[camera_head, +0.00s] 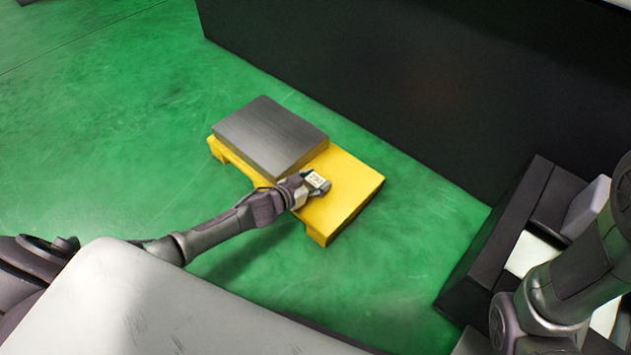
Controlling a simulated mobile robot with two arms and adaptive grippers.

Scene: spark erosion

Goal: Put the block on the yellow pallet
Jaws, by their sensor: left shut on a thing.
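The yellow pallet (349,191) stands on the green floor near the middle of the head view. A large grey metal slab (268,133) covers its left part, and its right part is bare. My left gripper (317,187) is over the bare part, close to the slab's right side. It is shut on a small pale block (317,179) with dark markings on top. I cannot tell whether the block touches the pallet. The gripper's fingers are mostly hidden under the block and wrist. My right gripper is not in view.
A long dark wall or cabinet (400,80) runs behind the pallet. A dark unit with pale parts (480,258) stands at the right, partly behind my other arm. Green floor (110,130) is clear to the left of the pallet.

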